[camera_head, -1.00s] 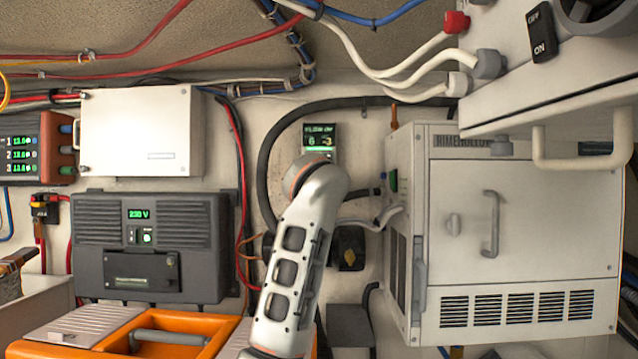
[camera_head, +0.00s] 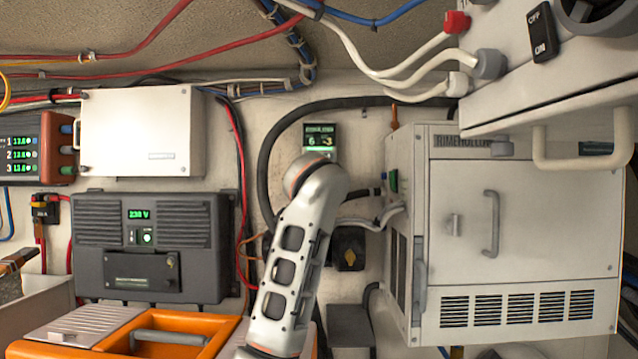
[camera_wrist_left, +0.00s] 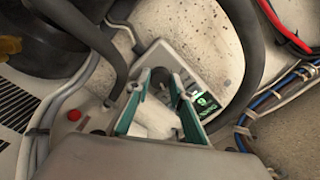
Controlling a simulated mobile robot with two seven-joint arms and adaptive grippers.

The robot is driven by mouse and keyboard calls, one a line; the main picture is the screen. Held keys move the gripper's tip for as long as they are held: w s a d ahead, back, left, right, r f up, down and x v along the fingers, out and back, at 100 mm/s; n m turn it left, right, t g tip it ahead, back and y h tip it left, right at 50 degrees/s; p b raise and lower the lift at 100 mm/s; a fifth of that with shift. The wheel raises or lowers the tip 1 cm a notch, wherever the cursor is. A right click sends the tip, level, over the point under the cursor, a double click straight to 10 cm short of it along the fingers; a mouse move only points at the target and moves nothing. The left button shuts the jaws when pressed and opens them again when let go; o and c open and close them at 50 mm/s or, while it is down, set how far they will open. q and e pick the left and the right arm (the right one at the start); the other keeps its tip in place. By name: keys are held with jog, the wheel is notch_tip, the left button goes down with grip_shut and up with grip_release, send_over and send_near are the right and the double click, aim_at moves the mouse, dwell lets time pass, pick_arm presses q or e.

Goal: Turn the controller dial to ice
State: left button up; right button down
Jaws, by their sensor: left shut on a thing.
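The controller is a pale box on the back wall with a lit green display (camera_head: 319,141) above my arm in the head view. The head view shows "6" and "-3" on it; the line above is too small to read. In the left wrist view the controller (camera_wrist_left: 189,62) is tilted, with its display (camera_wrist_left: 206,104) at its lower right. My left gripper (camera_wrist_left: 162,78) has its green fingers on either side of the dark round dial (camera_wrist_left: 159,74), shut on it. The dial's marks are unreadable. In the head view my arm hides the gripper and dial. My right gripper is out of view.
A thick black hose (camera_head: 266,165) curves around the controller, and also shows in the left wrist view (camera_wrist_left: 243,75). The white refrigeration cabinet (camera_head: 525,220) stands to the right. A dark inverter (camera_head: 152,245) and an orange toolbox (camera_head: 190,325) are to the left.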

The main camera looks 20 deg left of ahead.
pick_arm(q)
jog(key=shift+r+m, duration=0.1)
jog(key=shift+m, duration=0.2)
dwell(0.4)
jog(key=o, duration=1.1)
jog(key=v, duration=0.7)
jog(key=shift+s, duration=0.2)
